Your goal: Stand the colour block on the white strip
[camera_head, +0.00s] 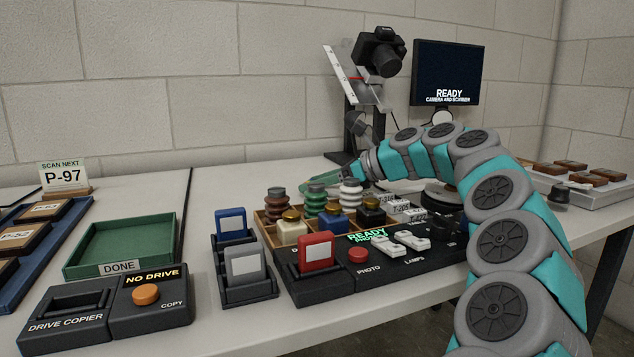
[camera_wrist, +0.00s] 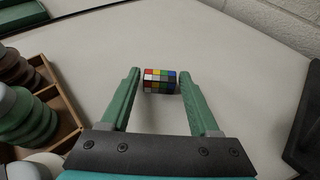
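The colour block (camera_wrist: 159,81), a small block of several coloured squares, stands on the pale table in the wrist view. My gripper (camera_wrist: 158,73) is open, its green fingers to the left and right of the block with narrow gaps. I cannot tell whether the block is fully between the tips or just beyond them. In the head view my gripper (camera_head: 322,179) is low over the table at the back, partly behind the stacked discs, and the block is hidden. I cannot make out the white strip for sure.
A wooden tray (camera_wrist: 67,128) of stacked discs is close on the left in the wrist view. A camera stand (camera_head: 352,125) and a monitor (camera_head: 447,72) reading READY are at the back. A green DONE tray (camera_head: 125,240) is at left. Table around the block is clear.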

